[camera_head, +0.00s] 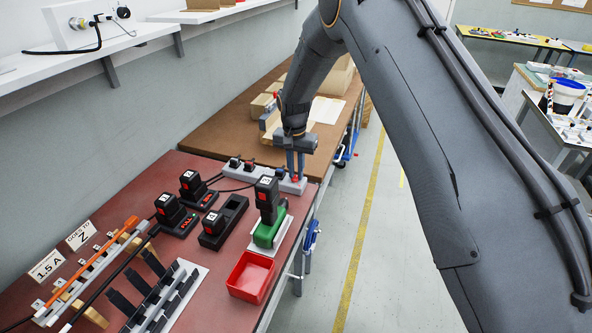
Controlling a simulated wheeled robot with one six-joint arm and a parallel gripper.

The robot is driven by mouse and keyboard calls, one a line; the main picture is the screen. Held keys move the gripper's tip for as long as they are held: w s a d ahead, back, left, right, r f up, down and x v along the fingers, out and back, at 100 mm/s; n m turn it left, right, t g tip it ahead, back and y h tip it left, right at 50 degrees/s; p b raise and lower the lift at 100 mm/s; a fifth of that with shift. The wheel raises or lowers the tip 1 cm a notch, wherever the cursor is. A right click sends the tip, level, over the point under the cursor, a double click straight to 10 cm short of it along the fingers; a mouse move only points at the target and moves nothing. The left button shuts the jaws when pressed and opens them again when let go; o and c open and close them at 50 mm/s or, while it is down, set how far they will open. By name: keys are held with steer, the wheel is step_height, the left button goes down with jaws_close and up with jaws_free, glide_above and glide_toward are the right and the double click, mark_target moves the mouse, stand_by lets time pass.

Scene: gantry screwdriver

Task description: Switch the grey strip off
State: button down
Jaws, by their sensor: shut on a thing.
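The grey strip (264,177) lies along the far edge of the red-topped bench, with black plugs in its left part. Its red switch (295,180) is at the right end. My gripper (295,176) points down at that end, its fingers close together and shut on the switch. The fingers partly cover the switch, so I cannot tell which way it is set.
A red tray (250,277) is at the front right. Cardboard boxes sit on the brown bench (225,127) behind.

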steer(key=shift+s+a+t+h, duration=0.1)
steer(key=shift+s+t+h, duration=0.1)
steer(key=shift+t, duration=0.35)
steer(key=shift+s+t+h, duration=0.1)
steer(key=shift+t+h, duration=0.1)
steer(key=shift+t, duration=0.35)
steer(key=c, duration=1.7)
jaws_free()
steer(key=shift+b+v, duration=1)
steer(key=shift+v, duration=2.95)
